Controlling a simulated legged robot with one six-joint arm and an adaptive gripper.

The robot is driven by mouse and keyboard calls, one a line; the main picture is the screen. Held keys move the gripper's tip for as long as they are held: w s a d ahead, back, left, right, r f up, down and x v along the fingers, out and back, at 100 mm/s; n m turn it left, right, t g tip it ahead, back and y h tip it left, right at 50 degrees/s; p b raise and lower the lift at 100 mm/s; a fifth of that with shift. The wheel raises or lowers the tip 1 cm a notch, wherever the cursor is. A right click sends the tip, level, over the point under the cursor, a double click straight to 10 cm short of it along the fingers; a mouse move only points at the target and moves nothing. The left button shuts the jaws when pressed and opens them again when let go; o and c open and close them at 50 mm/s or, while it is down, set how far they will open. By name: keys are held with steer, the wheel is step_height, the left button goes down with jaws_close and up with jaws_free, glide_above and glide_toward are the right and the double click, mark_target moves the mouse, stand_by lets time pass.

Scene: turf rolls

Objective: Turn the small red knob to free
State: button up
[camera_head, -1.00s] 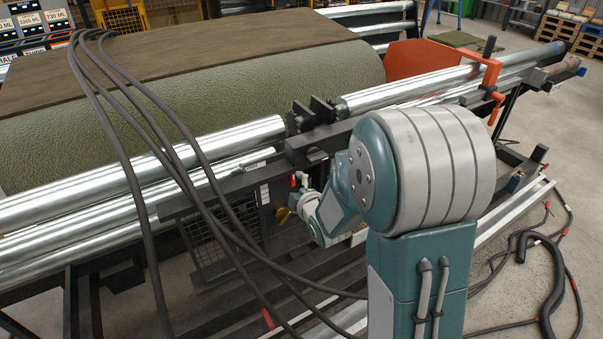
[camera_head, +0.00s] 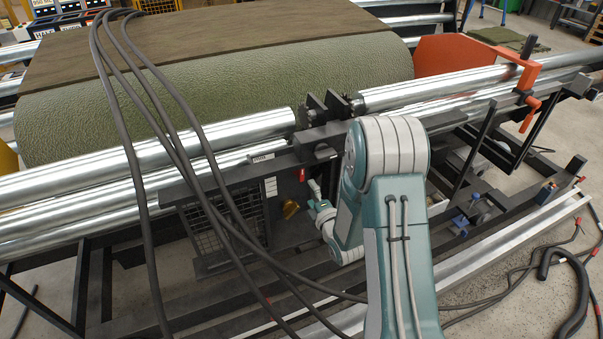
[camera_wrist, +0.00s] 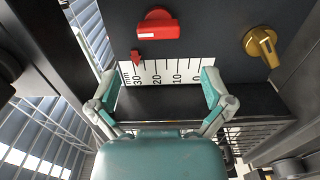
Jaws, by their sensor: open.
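The small red knob (camera_wrist: 158,25) is on a dark panel at the top of the wrist view, its bar lying roughly level across the picture. It shows tiny in the head view (camera_head: 302,174). My gripper (camera_wrist: 160,83) is open and empty, its two fingers spread below the knob in the picture and apart from it. In the head view my gripper (camera_head: 314,188) is close to the panel, just right of the knob. No "free" marking is readable.
A brass-yellow knob (camera_wrist: 262,45) sits right of the red one. A white millimetre scale (camera_wrist: 175,72) with a red pointer (camera_wrist: 137,57) lies below. A dark ledge (camera_wrist: 190,103) and upright frame bars flank my gripper. Black hoses (camera_head: 190,150) hang over the rollers at left.

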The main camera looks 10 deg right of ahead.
mark_target(302, 176)
steer(key=w, duration=0.8)
steer(key=shift+a, duration=0.25)
steer(key=shift+w+a, duration=0.1)
steer(key=shift+w, duration=0.1)
steer(key=shift+a, duration=0.4)
steer(key=shift+d, duration=0.1)
steer(key=c, duration=1)
steer(key=shift+d, duration=0.1)
steer(key=shift+c, duration=0.2)
